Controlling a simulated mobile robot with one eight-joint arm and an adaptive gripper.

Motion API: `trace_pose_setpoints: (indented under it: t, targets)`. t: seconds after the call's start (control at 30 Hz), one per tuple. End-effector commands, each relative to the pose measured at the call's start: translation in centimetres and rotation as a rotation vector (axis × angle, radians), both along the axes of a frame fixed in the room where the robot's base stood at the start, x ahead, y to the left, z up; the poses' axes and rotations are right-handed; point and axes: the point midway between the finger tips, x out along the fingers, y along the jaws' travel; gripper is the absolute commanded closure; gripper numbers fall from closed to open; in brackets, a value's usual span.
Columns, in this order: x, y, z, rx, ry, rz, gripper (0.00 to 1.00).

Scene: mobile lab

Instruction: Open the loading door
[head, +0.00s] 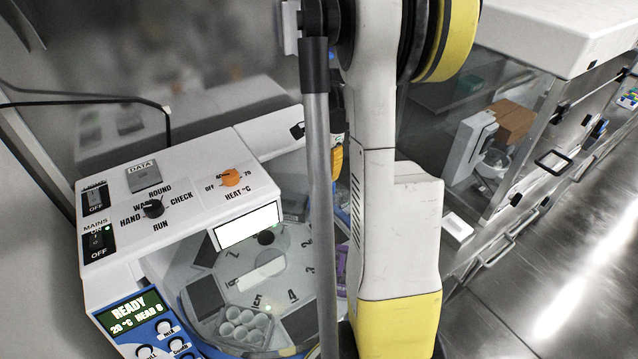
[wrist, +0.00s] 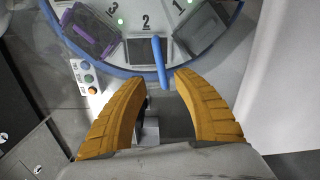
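The machine (head: 190,190) stands at the left of the head view, a white housing with a round carousel (head: 245,280) of numbered places inside. I cannot clearly make out the loading door's outline; the front looks clear or open. In the wrist view a slim blue bar (wrist: 160,62) stands upright in front of the place marked 2, perhaps the door's handle. My gripper (wrist: 164,80) has its two orange fingers spread, with the bar's lower end between or just beyond the tips. I cannot tell whether they touch it. In the head view my arm hides most of this area.
A purple rack (wrist: 90,30) sits at place 3. A small panel with several buttons (wrist: 88,78) is left of my fingers. The machine's display (head: 128,315) reads READY.

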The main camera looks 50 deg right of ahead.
Motion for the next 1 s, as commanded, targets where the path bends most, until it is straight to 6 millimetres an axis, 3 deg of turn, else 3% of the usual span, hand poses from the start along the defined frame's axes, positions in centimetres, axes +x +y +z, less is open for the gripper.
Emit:
trace_pose_setpoints:
  t: [0.1, 0.3, 0.73, 0.83, 0.87, 1.0]
  targets:
    - [0.1, 0.0, -2.7, -0.001, 0.000, 0.001, 0.64]
    - [0.2, 0.0, -5.6, -0.001, -0.001, 0.002, 0.64]
    - [0.2, 0.0, -6.5, -0.001, -0.001, 0.003, 0.65]
    - [0.2, 0.0, -6.5, -0.001, -0.001, 0.003, 0.96]
    - [0.2, 0.0, -6.5, -0.001, -0.001, 0.003, 1.00]
    - [0.2, 0.0, -6.5, -0.001, -0.001, 0.003, 1.00]
